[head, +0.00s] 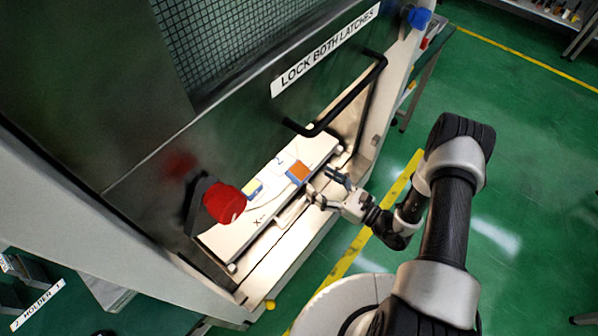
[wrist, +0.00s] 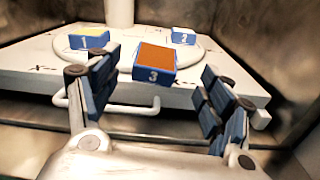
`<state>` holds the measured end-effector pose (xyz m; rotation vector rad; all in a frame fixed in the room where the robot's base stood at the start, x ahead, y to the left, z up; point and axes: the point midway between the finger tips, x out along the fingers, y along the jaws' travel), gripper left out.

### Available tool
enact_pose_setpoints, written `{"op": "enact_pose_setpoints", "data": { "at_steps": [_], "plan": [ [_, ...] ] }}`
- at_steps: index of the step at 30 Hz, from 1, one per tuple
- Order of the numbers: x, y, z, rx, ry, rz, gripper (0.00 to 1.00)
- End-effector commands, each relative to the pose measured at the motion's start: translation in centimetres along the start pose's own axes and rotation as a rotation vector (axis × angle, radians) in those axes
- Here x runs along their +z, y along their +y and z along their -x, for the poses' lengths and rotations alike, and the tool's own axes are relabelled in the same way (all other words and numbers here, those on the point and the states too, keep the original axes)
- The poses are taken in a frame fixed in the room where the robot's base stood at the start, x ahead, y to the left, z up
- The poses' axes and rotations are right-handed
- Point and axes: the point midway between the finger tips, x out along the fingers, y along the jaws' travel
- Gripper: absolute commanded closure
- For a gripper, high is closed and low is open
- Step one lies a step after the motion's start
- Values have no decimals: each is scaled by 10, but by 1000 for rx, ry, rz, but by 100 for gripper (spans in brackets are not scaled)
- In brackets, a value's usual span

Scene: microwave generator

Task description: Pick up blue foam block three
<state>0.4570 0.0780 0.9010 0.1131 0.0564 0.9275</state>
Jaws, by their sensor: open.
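Blue foam block three (wrist: 153,74) has an orange top and a "3" on its front face. It sits at the front of a round white plate in the wrist view, and its orange top shows in the head view (head: 298,171). My gripper (wrist: 160,84) is open, with one finger on each side of the picture and the block between and beyond them. Nothing is between the pads that I can see touching them. In the head view my gripper (head: 324,187) is just right of the block.
Block one (wrist: 90,40), yellow-topped, stands behind left, and block two (wrist: 184,36), white-topped, behind right. A white board (wrist: 40,62) with a front handle (wrist: 110,108) carries the plate. Dark chamber walls enclose it. A black door handle (head: 348,98) and red knob (head: 224,203) are nearby.

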Motion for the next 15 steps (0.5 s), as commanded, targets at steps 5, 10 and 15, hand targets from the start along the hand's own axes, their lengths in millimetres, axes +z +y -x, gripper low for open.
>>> {"op": "enact_pose_setpoints", "data": {
  "at_steps": [5, 10, 15],
  "plan": [
    [0, 0, -22, 2, 0, 0, 27],
    [-1, 2, -33, 2, 0, 0, 27],
    [-3, 6, -60, 5, 0, 1, 27]
  ]
}}
